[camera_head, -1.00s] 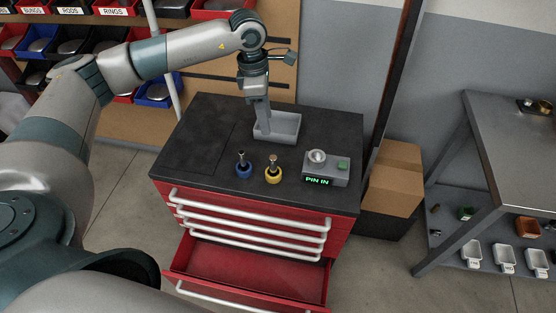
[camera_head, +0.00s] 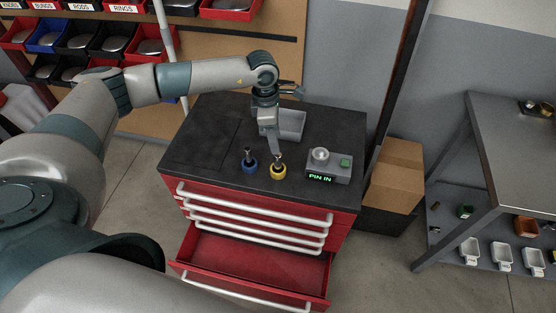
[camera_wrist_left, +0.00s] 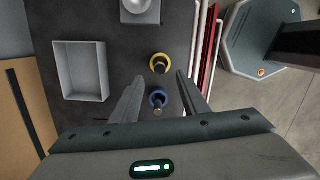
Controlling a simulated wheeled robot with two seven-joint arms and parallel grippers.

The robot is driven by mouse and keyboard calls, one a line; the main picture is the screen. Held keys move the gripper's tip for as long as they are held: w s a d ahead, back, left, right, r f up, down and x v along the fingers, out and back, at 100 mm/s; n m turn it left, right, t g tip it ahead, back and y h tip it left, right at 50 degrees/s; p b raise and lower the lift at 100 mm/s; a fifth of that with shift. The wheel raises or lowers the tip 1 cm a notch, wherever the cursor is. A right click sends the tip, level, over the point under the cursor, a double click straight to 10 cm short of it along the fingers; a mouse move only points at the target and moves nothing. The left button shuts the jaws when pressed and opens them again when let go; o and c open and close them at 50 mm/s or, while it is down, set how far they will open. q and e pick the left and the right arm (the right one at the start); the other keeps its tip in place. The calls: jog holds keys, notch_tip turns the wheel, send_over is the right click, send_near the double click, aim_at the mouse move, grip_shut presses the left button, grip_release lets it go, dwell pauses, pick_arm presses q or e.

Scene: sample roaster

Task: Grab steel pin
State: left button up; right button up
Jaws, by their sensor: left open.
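Two short upright pins stand in collars on the black cabinet top. One is a grey, steel-looking pin (camera_head: 248,153) in a blue collar (camera_head: 249,167); the other pin (camera_head: 278,160) is in a yellow collar (camera_head: 277,172). The wrist view shows the blue collar (camera_wrist_left: 158,97) and yellow collar (camera_wrist_left: 160,63) too. My left gripper (camera_head: 274,149) points down above the cabinet, close to the yellow collar's pin in the picture. In the wrist view its jaws (camera_wrist_left: 160,77) are open and empty, with both collars between or just beyond the fingers. My right gripper is not in view.
A grey tray (camera_head: 293,124) lies behind the pins. A small grey box (camera_head: 331,165) with a knob, green button and "PIN IN" display is at right. The red cabinet's lower drawer (camera_head: 250,262) is open. Cardboard boxes (camera_head: 397,170) and a metal table (camera_head: 520,160) stand further right.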

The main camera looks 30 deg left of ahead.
aim_at(278, 156)
pick_arm(q)
jog(key=shift+d+f+p, duration=0.2)
jog(key=shift+f+p, duration=0.2)
jog(key=shift+f, duration=1.3)
jog(key=shift+w+d+f+p, duration=0.1)
jog(key=shift+f+p, duration=0.5)
jog(key=shift+p, duration=0.2)
notch_tip(278, 156, down, 3)
jog(key=shift+d+p, duration=0.1)
jog(key=shift+p, duration=0.7)
jog(key=shift+w+f, duration=0.1)
jog(key=shift+f, duration=0.4)
grip_shut()
